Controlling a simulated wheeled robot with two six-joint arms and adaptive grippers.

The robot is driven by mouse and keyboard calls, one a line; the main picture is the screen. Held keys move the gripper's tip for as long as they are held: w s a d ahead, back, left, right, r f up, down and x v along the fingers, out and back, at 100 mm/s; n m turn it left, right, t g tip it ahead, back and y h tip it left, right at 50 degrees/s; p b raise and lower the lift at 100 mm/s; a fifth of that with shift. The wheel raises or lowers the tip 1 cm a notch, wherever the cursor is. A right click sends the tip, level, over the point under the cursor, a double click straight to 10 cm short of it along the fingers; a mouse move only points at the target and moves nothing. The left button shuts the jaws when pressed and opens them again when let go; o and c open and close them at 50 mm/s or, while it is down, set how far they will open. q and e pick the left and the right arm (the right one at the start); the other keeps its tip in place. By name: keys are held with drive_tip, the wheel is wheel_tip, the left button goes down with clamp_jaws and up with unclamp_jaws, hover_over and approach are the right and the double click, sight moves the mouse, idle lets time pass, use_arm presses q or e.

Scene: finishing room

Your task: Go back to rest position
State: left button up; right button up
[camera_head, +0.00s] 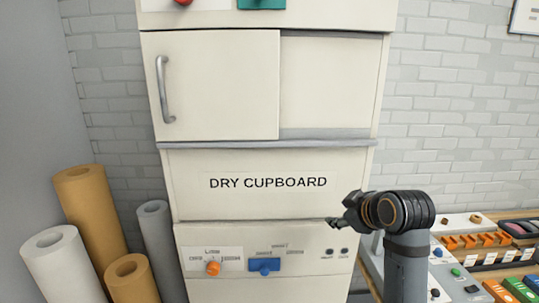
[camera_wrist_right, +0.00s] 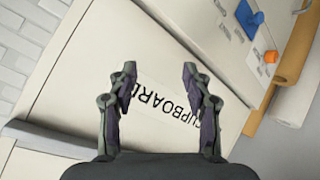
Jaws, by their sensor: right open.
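My right gripper (camera_head: 338,222) is in front of the lower part of the dry cupboard (camera_head: 230,160), to the right of its lettering. In the right wrist view the right gripper (camera_wrist_right: 157,85) is open, its two fingers apart with nothing between them. The cupboard's printed label shows beyond the fingers, partly hidden by them. My left gripper is in neither view.
An orange knob (camera_head: 213,268) and a blue switch (camera_head: 264,265) sit on the lower panel. A grey handle (camera_head: 163,90) is on the sliding door. Paper rolls (camera_head: 90,215) stand at left. A bench with coloured items (camera_head: 475,240) is at right.

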drive_tip(key=s+d+f+m+g+h, duration=0.1)
drive_tip(key=s+d+f+m+g, duration=0.1)
drive_tip(key=s+f, duration=0.6)
drive_tip(key=s+d+f+m+g+h, duration=0.1)
drive_tip(key=s+d+f+m, duration=0.15)
drive_tip(key=f, duration=0.95)
drive_tip(key=s+d+f+m+g, duration=0.1)
drive_tip(key=s+f+m+g, duration=0.1)
drive_tip(key=s+f, duration=0.55)
drive_tip(key=s+d+f+m+g, duration=0.15)
drive_tip(key=s+f, duration=0.25)
drive_tip(key=s, duration=0.7)
wheel_tip(320, 180, down, 30)
drive_tip(key=s+d+g+h+b, duration=0.1)
drive_tip(key=s+d+g+b, duration=0.1)
drive_tip(key=b, duration=0.3)
use_arm(q)
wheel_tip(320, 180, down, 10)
drive_tip(key=b, duration=0.4)
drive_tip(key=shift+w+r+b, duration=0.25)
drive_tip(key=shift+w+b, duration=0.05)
use_arm(e)
drive_tip(key=s+d+f+g, duration=0.1)
drive_tip(key=s+f, duration=1.8)
drive_tip(key=f, duration=0.3)
drive_tip(key=shift+f+m, duration=0.4)
drive_tip(key=shift+c, duration=0.2)
